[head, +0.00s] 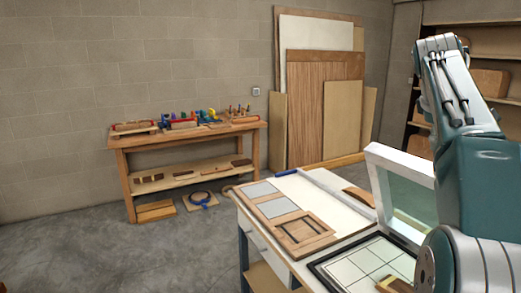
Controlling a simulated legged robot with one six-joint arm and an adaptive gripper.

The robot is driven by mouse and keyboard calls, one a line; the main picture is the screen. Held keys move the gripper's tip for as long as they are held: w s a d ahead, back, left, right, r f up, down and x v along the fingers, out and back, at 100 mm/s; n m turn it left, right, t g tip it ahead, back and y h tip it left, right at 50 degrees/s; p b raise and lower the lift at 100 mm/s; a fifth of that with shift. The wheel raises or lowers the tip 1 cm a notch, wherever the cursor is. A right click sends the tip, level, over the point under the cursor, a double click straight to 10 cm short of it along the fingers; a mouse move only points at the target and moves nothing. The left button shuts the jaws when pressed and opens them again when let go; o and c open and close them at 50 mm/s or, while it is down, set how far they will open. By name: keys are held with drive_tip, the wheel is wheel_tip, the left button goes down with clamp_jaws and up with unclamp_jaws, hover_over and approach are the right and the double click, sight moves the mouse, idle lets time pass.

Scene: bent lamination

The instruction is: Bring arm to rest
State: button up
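My arm rises on the right side of the head view, a teal and grey upper link above a rounded grey joint, partly cut off by the frame edge. My gripper is not in the frame, so its opening and anything it might hold are hidden. The arm stands in front of the right part of a white-topped work table (325,203).
The table holds a wooden frame panel (281,231), a gridded tray (318,267), a white-framed clear panel (374,165) and a curved wood piece (359,196). A wooden workbench (122,161) with tools stands by the wall. Grey floor (100,235) lies open at left.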

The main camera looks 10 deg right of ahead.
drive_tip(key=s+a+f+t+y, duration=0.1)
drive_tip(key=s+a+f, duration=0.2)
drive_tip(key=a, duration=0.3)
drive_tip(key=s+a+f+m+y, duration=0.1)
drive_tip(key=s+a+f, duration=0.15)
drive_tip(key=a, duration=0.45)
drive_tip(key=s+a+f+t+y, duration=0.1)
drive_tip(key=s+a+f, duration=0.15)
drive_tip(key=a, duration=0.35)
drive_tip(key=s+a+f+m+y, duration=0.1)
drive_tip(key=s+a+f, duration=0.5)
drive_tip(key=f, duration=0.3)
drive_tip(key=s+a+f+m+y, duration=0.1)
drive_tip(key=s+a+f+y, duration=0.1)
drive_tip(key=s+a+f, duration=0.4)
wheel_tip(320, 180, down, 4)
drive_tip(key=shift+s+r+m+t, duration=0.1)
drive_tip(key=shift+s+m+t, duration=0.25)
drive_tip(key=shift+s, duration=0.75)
